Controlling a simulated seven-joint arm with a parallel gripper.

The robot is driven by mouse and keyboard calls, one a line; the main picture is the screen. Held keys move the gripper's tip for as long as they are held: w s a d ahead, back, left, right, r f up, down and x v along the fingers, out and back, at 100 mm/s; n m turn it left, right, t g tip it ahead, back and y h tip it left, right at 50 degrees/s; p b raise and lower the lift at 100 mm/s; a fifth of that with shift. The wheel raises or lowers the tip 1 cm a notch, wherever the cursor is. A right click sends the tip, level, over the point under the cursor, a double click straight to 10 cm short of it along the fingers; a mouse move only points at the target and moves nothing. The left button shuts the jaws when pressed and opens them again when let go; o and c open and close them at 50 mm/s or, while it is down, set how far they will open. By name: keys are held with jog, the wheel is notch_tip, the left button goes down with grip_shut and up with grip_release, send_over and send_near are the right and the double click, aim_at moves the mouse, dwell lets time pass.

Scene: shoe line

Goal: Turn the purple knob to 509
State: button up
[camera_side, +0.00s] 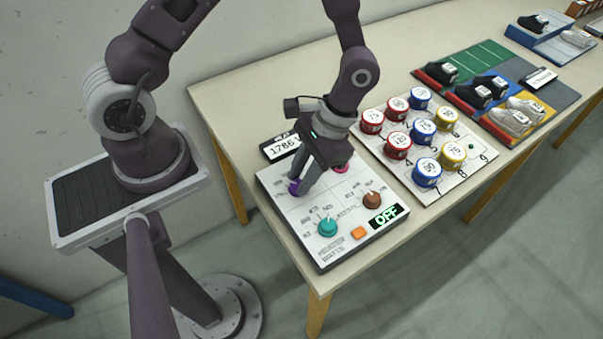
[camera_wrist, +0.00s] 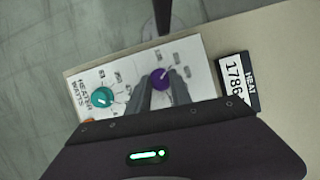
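The purple knob (camera_side: 293,188) is on the white control panel (camera_side: 335,255), at its far left in the side view and largely hidden by my gripper. In the wrist view the purple knob (camera_wrist: 161,79) shows between the tips of my two grey fingers. My gripper (camera_side: 304,181) points down at the knob, with the fingertips on either side of it; my gripper also shows in the wrist view (camera_wrist: 162,84). I cannot tell whether the fingers touch the knob. The scale numbers around it are too small to read.
The panel also has a teal knob (camera_side: 327,227), a brown knob (camera_side: 372,199), a pink knob (camera_side: 341,168) close by my gripper, an orange button (camera_side: 358,233) and a display (camera_side: 385,216) reading OFF. A sign (camera_side: 283,147) reads 1786. Numbered cans (camera_side: 427,172) stand to the right.

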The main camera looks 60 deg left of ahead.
grip_shut()
jog(key=shift+m, duration=0.3)
jog(key=m, duration=0.1)
jog(key=m+y, duration=0.1)
jog(key=m, duration=0.1)
jog(key=shift+d+t+y, duration=0.15)
jog(key=shift+t+y, duration=0.15)
jog(key=shift+s+m+t+y, duration=0.15)
jog(key=shift+m+t+y, duration=0.35)
jog(key=shift+m, duration=1.8)
jog(key=o, duration=0.7)
grip_release()
jog(key=shift+o, duration=0.2)
jog(key=shift+d, duration=0.1)
